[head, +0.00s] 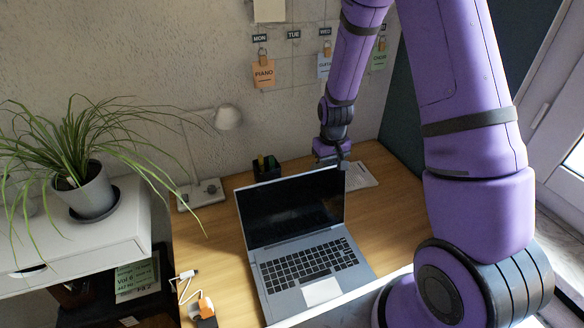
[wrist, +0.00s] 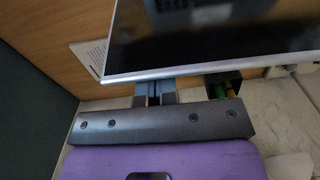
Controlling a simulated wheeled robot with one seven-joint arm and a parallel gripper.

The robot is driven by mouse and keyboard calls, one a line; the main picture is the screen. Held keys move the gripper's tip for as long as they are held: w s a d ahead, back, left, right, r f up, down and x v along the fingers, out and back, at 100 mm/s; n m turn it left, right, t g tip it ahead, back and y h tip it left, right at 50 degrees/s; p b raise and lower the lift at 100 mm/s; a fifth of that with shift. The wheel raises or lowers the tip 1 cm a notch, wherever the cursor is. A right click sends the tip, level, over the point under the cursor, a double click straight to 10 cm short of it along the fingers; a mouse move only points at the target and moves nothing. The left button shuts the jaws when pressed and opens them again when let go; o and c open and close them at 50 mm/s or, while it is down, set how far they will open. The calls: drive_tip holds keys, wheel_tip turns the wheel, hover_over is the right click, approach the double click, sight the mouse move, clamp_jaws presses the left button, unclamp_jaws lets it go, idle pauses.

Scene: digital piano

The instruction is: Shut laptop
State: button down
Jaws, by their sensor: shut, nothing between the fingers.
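The laptop (head: 308,257) stands open on the wooden desk in the head view, its dark screen (head: 291,208) raised and leaning back, its keyboard facing the front right. My gripper (head: 342,160) is shut and empty at the upper right corner of the screen, at or just behind the top edge. In the wrist view the shut fingers (wrist: 155,92) reach the lid's silver edge, and the dark screen (wrist: 215,30) fills the upper right. Their tips are partly hidden by the lid edge, and I cannot tell whether they touch it.
A black pen holder (head: 266,170) and a lamp base (head: 201,193) stand behind the laptop. A paper sheet (head: 359,176) lies near my gripper. A white cable with an orange plug (head: 201,307) is at front left. A potted plant (head: 88,192) stands on the white shelf. Bare desk (head: 205,243) shows left.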

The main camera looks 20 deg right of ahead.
sight(334, 181)
drive_tip(key=shift+s, duration=0.15)
drive_tip(key=shift+s+r, duration=0.2)
drive_tip(key=shift+s, duration=0.65)
drive_tip(key=shift+s+r, duration=0.2)
drive_tip(key=shift+s, duration=0.6)
drive_tip(key=shift+s+a+r, duration=0.1)
drive_tip(key=shift+s+a, duration=0.05)
drive_tip(key=shift+s, duration=1.55)
drive_tip(key=s, duration=0.3)
drive_tip(key=shift+s, duration=0.15)
